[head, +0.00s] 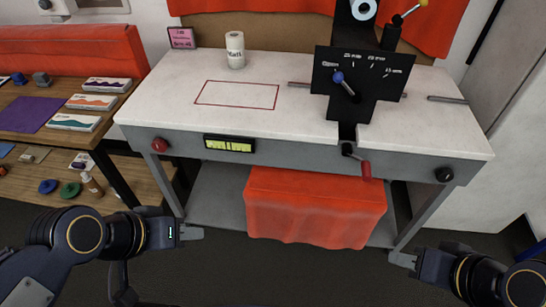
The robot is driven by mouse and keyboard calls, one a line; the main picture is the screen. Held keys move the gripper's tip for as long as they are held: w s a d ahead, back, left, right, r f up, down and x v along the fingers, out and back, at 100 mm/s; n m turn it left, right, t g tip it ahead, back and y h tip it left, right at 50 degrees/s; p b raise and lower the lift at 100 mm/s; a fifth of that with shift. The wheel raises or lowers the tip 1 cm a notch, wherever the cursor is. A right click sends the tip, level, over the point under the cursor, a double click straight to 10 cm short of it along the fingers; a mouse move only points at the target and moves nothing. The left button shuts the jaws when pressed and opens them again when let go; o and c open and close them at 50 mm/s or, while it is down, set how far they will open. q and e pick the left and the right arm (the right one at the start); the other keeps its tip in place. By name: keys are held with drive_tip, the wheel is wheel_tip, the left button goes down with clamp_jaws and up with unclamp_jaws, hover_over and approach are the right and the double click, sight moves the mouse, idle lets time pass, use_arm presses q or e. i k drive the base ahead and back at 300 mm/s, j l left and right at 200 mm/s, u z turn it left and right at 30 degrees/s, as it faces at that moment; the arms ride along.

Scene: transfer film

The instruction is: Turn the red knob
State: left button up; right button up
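The red knob (159,145) is a small round knob on the grey front face of the workbench, near its left end. My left gripper (194,233) is below and to the right of it, in front of the bench and apart from it. My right gripper (402,259) is low at the right, in front of the bench's right leg and far from the red knob. Neither gripper shows anything in it. I see both from the side, so the gap between the fingers is hidden.
The white-topped workbench (190,100) carries a white can (235,50) and a black panel with a blue-tipped lever (339,77). Its front has a yellow-green display (229,145), a red-handled crank (366,170) and a black knob (444,175). A red-draped box (312,210) stands underneath.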

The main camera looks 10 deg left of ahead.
sight(160, 146)
drive_tip(key=u, duration=1.3)
